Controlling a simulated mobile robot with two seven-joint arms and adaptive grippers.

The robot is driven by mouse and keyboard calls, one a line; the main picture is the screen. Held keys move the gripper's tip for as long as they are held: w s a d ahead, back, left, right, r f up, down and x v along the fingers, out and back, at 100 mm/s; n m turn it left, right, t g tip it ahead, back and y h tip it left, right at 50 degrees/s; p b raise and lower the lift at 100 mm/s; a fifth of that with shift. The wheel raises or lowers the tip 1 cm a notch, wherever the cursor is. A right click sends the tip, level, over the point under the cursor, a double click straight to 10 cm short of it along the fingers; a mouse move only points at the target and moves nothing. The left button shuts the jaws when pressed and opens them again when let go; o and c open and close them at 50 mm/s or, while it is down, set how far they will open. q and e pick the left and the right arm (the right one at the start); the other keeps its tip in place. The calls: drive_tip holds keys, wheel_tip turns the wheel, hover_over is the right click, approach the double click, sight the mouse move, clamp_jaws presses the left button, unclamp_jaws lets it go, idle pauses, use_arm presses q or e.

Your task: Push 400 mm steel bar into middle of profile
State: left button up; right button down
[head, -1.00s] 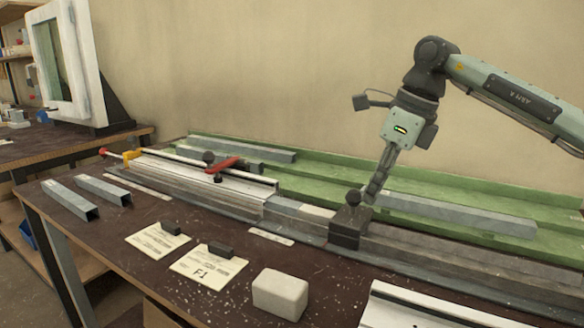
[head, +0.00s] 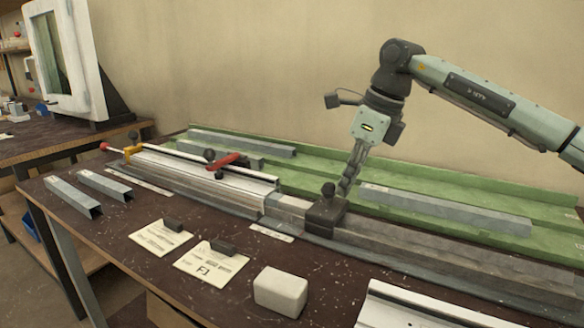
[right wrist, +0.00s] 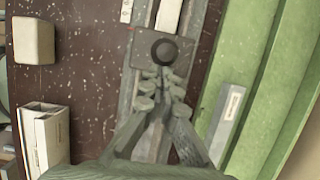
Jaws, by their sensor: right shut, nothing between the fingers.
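The white profile (head: 200,172) lies clamped lengthwise on the bench, with a red-handled clamp (head: 222,161) over it. A grey steel bar (head: 287,207) lies in line with its right end; whether part of it is inside is hidden. A dark pusher block (head: 325,214) with a round knob (head: 328,189) sits on the rail just right of this bar. It also shows in the right wrist view (right wrist: 143,48). My right gripper (head: 345,190) is shut and empty, its fingertips close behind the knob; contact is unclear. My left gripper is out of view.
A green tray (head: 400,174) behind the rail holds a loose grey bar (head: 440,207). Two square tubes (head: 72,196) lie at the left. Paper cards (head: 212,263), an off-white block (head: 280,291) and another white profile (head: 400,308) occupy the front.

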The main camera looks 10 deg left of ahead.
sight(329, 183)
drive_tip(key=shift+a, duration=0.45)
drive_tip(key=shift+w+a, duration=0.2)
drive_tip(key=shift+a, duration=0.45)
drive_tip(key=shift+w+a, duration=0.2)
drive_tip(key=shift+a, duration=0.4)
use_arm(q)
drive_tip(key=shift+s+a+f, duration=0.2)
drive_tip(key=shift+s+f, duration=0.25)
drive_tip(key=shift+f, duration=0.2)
use_arm(e)
drive_tip(key=shift+w+a, duration=0.25)
drive_tip(key=shift+a, duration=0.5)
drive_tip(key=shift+w+a, duration=0.25)
drive_tip(key=shift+a, duration=0.45)
drive_tip(key=shift+w+a, duration=0.15)
drive_tip(key=shift+a, duration=0.35)
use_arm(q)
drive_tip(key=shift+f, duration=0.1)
use_arm(e)
drive_tip(key=shift+d, duration=0.15)
drive_tip(key=shift+s+d+b, duration=0.2)
drive_tip(key=shift+d+b, duration=0.1)
drive_tip(key=shift+d, duration=0.3)
drive_tip(key=shift+r+p, duration=0.5)
drive_tip(key=shift+r, duration=3.05)
